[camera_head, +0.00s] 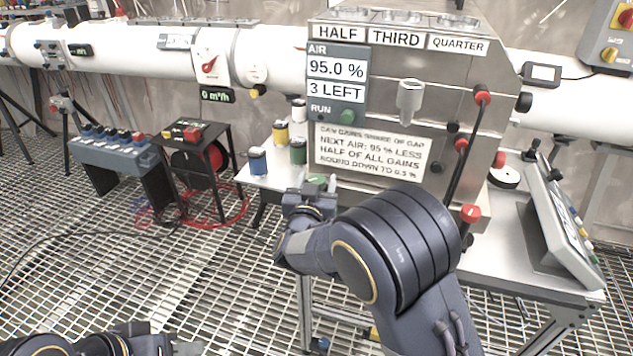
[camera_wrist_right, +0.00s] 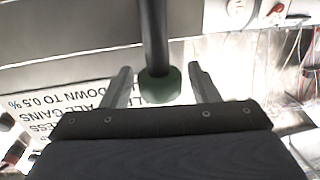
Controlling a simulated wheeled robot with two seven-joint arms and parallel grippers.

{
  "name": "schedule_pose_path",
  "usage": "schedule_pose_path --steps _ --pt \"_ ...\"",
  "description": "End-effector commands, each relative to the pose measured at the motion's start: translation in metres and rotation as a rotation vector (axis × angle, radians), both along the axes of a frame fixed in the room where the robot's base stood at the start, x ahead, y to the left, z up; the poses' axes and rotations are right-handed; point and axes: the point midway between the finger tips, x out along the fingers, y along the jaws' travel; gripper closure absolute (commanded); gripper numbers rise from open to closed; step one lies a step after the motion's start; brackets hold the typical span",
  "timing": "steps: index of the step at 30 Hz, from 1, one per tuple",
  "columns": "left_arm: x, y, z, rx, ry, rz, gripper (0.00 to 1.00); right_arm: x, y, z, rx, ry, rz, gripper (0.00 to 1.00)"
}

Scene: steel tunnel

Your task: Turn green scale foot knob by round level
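My right gripper (camera_head: 318,186) is in front of the steel machine's lower left side, below its sign. In the right wrist view its two fingers (camera_wrist_right: 160,88) stand apart, open. A green knob (camera_wrist_right: 160,86) on a dark rod shows between them; no finger visibly touches it. A small green patch (camera_head: 316,180) shows at the gripper in the head view, perhaps the same knob. Whether it is the scale foot knob I cannot tell. I cannot pick out a round level for certain. My left gripper (camera_head: 186,348) is at the bottom edge, mostly cut off.
The steel machine (camera_head: 440,75) has black levers with red knobs (camera_head: 470,213). Blue, yellow and green jars (camera_head: 298,152) stand left of my right gripper. A tilted panel (camera_head: 562,225) stands on the right of the bench.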

Motion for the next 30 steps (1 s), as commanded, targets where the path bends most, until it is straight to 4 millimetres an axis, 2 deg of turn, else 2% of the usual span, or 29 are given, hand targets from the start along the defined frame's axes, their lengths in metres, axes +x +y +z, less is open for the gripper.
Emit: schedule_pose_path --steps 1,9,14,21,24,30 --pt "0.0 0.0 0.0 0.0 0.0 0.0 0.64 0.0 0.0 0.0 0.0 0.0 0.0 0.52" --pt "0.0 0.0 0.0 0.0 0.0 0.0 0.64 0.0 0.0 0.0 0.0 0.0 0.0 0.85" --pt "0.0 0.0 -0.01 0.0 0.0 0.0 0.64 0.0 -0.001 -0.003 0.003 -0.001 0.036 0.85" --pt "0.0 0.0 -0.05 0.0 0.0 0.0 0.64 0.001 -0.002 -0.006 0.007 -0.004 0.226 0.85" --pt "0.0 0.0 -0.061 0.0 0.0 0.0 0.64 0.001 -0.002 -0.005 0.007 -0.004 0.288 0.85" --pt "0.0 0.0 -0.065 0.0 0.0 0.0 0.64 0.0 0.0 0.0 0.003 -0.001 0.338 0.85"
